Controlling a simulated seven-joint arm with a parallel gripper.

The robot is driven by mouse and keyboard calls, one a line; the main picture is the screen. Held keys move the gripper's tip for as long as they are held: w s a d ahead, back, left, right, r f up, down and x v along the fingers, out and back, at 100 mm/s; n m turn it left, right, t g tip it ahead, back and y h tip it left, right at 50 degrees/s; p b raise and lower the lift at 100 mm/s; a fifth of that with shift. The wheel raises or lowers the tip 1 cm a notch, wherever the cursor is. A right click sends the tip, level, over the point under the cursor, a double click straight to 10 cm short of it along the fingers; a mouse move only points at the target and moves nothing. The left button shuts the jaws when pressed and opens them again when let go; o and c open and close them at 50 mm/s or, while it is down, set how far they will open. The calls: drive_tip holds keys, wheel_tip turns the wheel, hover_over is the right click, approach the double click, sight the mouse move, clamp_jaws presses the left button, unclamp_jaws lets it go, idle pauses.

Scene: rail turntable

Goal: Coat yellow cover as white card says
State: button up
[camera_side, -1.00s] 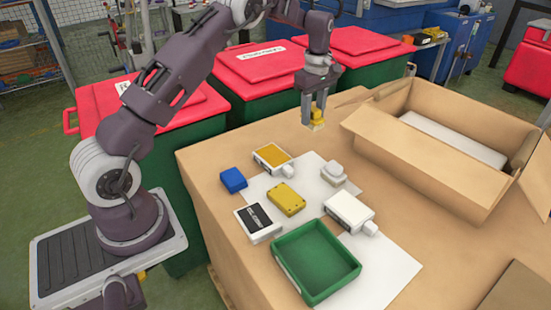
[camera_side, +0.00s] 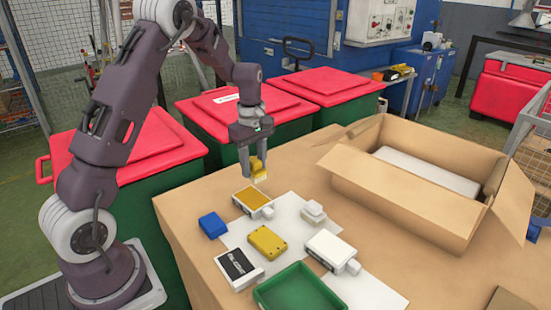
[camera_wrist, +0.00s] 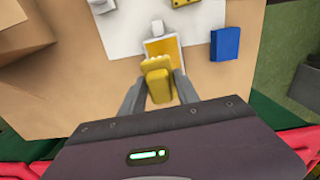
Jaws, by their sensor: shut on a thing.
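My gripper (camera_side: 258,172) is shut on a yellow block (camera_side: 259,166) with a paler lower end, held upright. It hangs just above and behind a white box with an orange-yellow top (camera_side: 252,200); contact is not clear. In the wrist view the held block (camera_wrist: 158,82) partly covers that box (camera_wrist: 164,46). The yellow cover (camera_side: 268,243), with small holes at its corners, lies flat on the white sheet, nearer the camera. A white piece with a black face and pale lettering (camera_side: 238,268) lies left of it; the lettering is too small to read.
A blue block (camera_side: 213,225) is at left; it also shows in the wrist view (camera_wrist: 225,44). A white block (camera_side: 313,213), a white box with a spout (camera_side: 330,250) and a green tray (camera_side: 300,288) stand right and in front. An open cardboard box (camera_side: 400,195) fills the right.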

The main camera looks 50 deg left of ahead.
sight(252, 198)
drive_tip(key=shift+s+f, duration=0.1)
drive_tip(key=shift+s, duration=0.45)
drive_tip(key=shift+f, duration=2.95)
drive_tip(key=shift+f, duration=0.55)
drive_tip(key=shift+r, duration=3.6)
